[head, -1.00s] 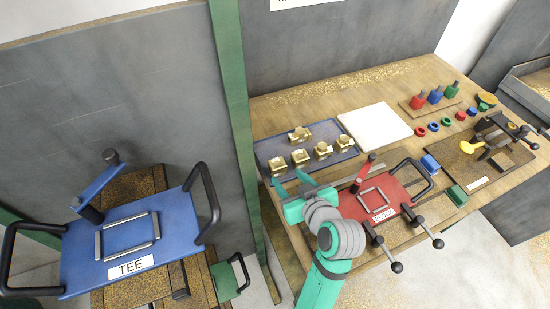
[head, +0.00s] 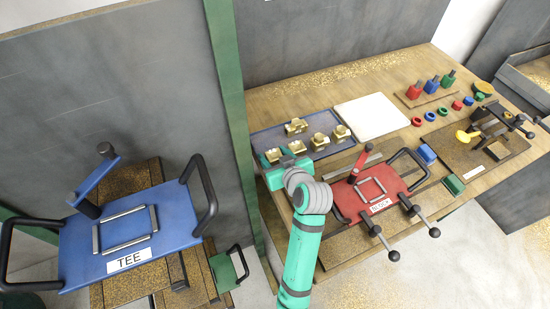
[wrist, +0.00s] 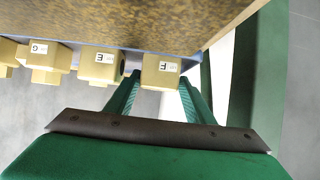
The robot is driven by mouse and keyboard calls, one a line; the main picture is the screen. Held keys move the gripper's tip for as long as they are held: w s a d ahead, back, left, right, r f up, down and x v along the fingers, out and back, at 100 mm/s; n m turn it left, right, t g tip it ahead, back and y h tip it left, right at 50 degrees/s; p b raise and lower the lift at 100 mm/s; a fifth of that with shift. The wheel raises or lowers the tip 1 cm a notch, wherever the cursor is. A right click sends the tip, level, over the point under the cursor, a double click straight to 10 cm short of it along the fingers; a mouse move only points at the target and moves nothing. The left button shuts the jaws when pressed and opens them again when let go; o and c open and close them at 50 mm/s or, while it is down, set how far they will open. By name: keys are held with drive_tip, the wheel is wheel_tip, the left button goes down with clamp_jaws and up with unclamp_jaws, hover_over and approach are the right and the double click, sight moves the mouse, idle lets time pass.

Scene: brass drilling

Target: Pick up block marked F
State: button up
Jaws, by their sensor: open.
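The brass-coloured block marked F (wrist: 161,71) is in the wrist view, with its white label facing the camera. My gripper (wrist: 160,82) is open, its two green fingers on either side of block F, with no clear grip on it. In the head view my gripper (head: 273,160) is at the left end of the blue tray (head: 328,150), by the leftmost brass block (head: 273,154). The labels are too small to read there.
Blocks marked E (wrist: 98,66) and G (wrist: 44,57) stand left of F in the wrist view, E close to the left finger. A white pad (head: 373,117) and a red fixture marked BLOCK (head: 349,207) lie right of the tray. A green post (head: 228,90) stands left.

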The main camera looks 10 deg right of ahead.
drive_tip(key=shift+d, duration=0.1)
drive_tip(key=c, duration=1.1)
clamp_jaws()
drive_tip(key=shift+r, duration=0.1)
